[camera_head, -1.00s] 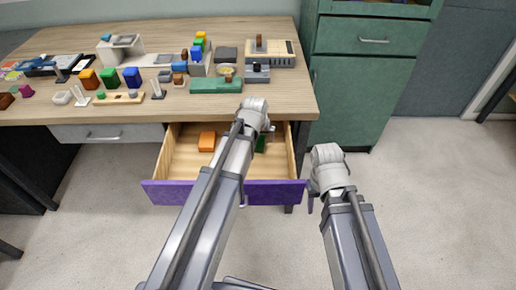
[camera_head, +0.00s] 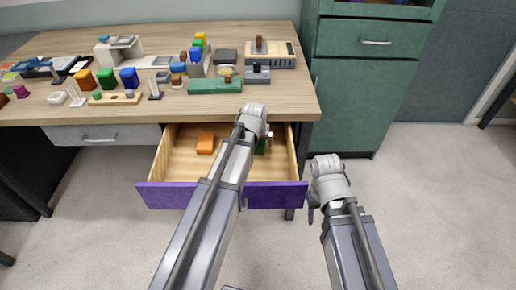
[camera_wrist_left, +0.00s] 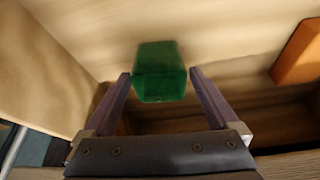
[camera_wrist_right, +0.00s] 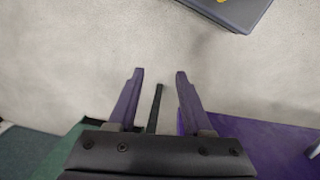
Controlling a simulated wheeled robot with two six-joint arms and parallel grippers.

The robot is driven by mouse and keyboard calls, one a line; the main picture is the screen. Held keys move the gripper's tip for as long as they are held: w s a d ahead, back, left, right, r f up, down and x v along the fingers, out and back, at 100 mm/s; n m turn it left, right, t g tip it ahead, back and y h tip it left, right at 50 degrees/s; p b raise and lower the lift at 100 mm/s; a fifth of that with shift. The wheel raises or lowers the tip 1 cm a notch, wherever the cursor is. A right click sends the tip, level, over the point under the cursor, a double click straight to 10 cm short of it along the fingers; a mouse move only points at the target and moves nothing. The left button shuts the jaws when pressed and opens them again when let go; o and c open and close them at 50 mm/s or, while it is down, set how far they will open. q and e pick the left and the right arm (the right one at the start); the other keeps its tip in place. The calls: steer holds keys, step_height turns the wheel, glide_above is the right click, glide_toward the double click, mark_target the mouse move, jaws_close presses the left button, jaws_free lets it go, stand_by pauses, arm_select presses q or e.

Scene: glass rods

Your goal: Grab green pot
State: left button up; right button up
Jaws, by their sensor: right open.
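A dark green pot (camera_wrist_left: 160,72) lies in the open drawer; in the head view only a small part of it (camera_head: 261,146) shows past my left wrist. My left gripper (camera_wrist_left: 161,76) is open, with its fingertips on either side of the pot's near end. I cannot tell whether the fingers touch it. My right gripper (camera_wrist_right: 160,72) is open and empty over the floor, right of the drawer front.
The drawer (camera_head: 170,196) has a purple front and wooden walls close around my left gripper. An orange block (camera_head: 206,143) lies in it to the left. The desk (camera_head: 275,104) above holds many small objects. A green cabinet (camera_head: 355,105) stands at the right.

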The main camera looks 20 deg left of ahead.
arm_select(q)
steer(key=c, duration=1.3)
steer(key=shift+r, duration=0.15)
steer(key=shift+c, duration=0.2)
arm_select(e)
steer(key=shift+r, duration=0.15)
